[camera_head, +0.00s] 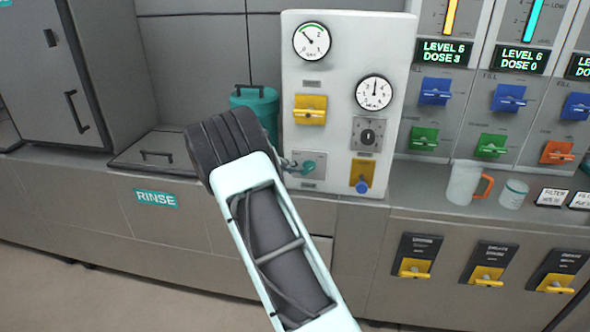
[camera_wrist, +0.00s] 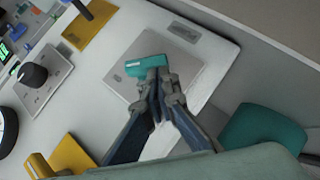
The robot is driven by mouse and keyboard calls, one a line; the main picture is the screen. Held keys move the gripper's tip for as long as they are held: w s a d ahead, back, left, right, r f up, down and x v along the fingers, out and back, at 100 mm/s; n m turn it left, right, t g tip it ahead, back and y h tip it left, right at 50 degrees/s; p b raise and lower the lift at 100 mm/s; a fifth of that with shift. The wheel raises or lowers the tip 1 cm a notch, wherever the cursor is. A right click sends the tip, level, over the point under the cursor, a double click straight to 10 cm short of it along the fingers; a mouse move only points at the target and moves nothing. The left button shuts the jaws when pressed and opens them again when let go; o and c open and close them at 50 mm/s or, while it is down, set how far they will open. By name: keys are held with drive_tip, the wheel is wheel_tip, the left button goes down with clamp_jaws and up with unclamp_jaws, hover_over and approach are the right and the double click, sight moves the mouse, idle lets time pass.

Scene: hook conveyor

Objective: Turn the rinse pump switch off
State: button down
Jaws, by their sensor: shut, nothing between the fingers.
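A teal lever switch (camera_head: 308,167) sits on a grey plate low on the white panel (camera_head: 345,90); its label is too small to read. The lever also shows in the wrist view (camera_wrist: 146,66), lying across the plate (camera_wrist: 135,100). My gripper (camera_head: 291,165) reaches it from the left in the head view. In the wrist view my gripper (camera_wrist: 158,82) is shut, its fingertips right at the lever, overlapping its edge. I cannot tell whether they touch it. My forearm hides part of the counter and panel edge.
The panel also carries two gauges (camera_head: 312,42), a yellow switch (camera_head: 310,110), a black knob (camera_head: 367,135) and a blue-tipped yellow switch (camera_head: 362,180). A teal canister (camera_head: 256,105) stands close left. A mug (camera_head: 467,185) stands on the right ledge.

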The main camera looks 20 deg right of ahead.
sight(302, 174)
drive_tip(key=shift+f+n+h+b, duration=0.3)
drive_tip(key=shift+f+h+b, duration=0.1)
drive_tip(key=shift+b, duration=0.35)
wheel_tip(302, 174, down, 3)
drive_tip(key=n+h+b, duration=0.2)
drive_tip(key=b, duration=0.1)
drive_tip(key=n+h+b, duration=0.1)
drive_tip(key=h+b, duration=0.1)
drive_tip(key=b, duration=0.2)
drive_tip(key=shift+r+n+g+h, duration=0.2)
drive_tip(key=shift+n+g+h, duration=0.1)
drive_tip(key=shift+n, duration=0.1)
drive_tip(key=n+h+b, duration=0.1)
drive_tip(key=f+n+t+h+b, duration=0.1)
drive_tip(key=n, duration=0.1)
drive_tip(key=n+h+b, duration=0.1)
drive_tip(key=shift+s+d+f+t+h+b, duration=0.15)
drive_tip(key=shift+s+d+t+h+b, duration=0.15)
drive_tip(key=shift+d+t+b, duration=0.1)
drive_tip(key=shift+s+d+f+n+t+h, duration=0.1)
drive_tip(key=shift+d+n+t+h, duration=0.15)
drive_tip(key=shift+n+t, duration=0.5)
drive_tip(key=shift+s+d+f+n+t+h, duration=0.15)
drive_tip(key=shift+n+t+h, duration=0.25)
drive_tip(key=shift+n, duration=0.8)
drive_tip(key=shift+s+d+n+t+h, duration=0.2)
drive_tip(key=shift+n+t, duration=0.35)
drive_tip(key=shift+n, duration=0.4)
drive_tip(key=shift+w+t, duration=0.1)
drive_tip(key=shift+t, duration=0.2)
